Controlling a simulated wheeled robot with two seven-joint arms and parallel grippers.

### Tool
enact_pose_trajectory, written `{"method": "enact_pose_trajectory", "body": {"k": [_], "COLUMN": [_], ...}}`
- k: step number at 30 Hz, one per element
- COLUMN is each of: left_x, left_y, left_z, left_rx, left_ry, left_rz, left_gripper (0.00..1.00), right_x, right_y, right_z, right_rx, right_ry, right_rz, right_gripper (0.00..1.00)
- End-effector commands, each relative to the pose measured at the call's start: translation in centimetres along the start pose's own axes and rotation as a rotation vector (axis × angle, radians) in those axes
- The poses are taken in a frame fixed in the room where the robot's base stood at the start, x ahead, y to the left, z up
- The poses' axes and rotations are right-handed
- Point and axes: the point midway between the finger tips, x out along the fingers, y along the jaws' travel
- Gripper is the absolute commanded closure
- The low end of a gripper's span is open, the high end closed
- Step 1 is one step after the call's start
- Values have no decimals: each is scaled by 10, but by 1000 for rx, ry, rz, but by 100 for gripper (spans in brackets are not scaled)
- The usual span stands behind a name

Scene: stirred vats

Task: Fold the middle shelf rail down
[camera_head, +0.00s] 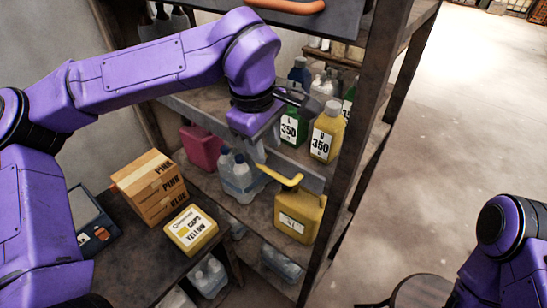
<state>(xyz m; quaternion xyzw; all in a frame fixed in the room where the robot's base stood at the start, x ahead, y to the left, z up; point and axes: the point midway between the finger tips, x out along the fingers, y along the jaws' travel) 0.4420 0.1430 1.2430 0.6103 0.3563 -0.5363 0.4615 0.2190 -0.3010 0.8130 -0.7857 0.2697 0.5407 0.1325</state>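The middle shelf (200,106) holds bottles, and a grey strip that looks like its rail (307,177) runs along its front edge, below the bottle bases. A yellow bar handle (284,178) shows at this strip. My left gripper (266,130) is at the shelf front, just above the yellow handle. Its fingers are partly hidden by my wrist, so I cannot tell whether they are open or touch the rail. Only part of my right arm shows at the lower right; its gripper is out of view.
Green (291,128) and yellow (327,132) bottles stand right of my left gripper. A yellow canister (299,215) and clear bottles (239,177) stand below. An orange handle (288,6) is above. Cardboard boxes (150,187) sit on the left table. Floor at right is open.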

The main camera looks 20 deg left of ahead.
Motion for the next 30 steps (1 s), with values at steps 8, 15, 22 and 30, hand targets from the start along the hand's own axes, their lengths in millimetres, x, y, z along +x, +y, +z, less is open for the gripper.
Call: {"method": "enact_pose_trajectory", "body": {"k": [8,15,22,30], "left_x": [58,76,77,77], "left_y": [2,2,1,1], "left_z": [3,2,1,1], "left_rx": [7,4,3,3], "left_ry": [-2,0,0,0], "left_rz": [-5,0,0,2], "left_gripper": [60,60,76,100], "right_x": [-16,-19,-18,-18], "right_y": [2,2,2,2], "right_z": [-7,-8,-7,-7], "right_rx": [0,0,0,0], "right_ry": [0,0,0,0], "right_rz": [0,0,0,0], "right_gripper": [57,57,57,57]}}
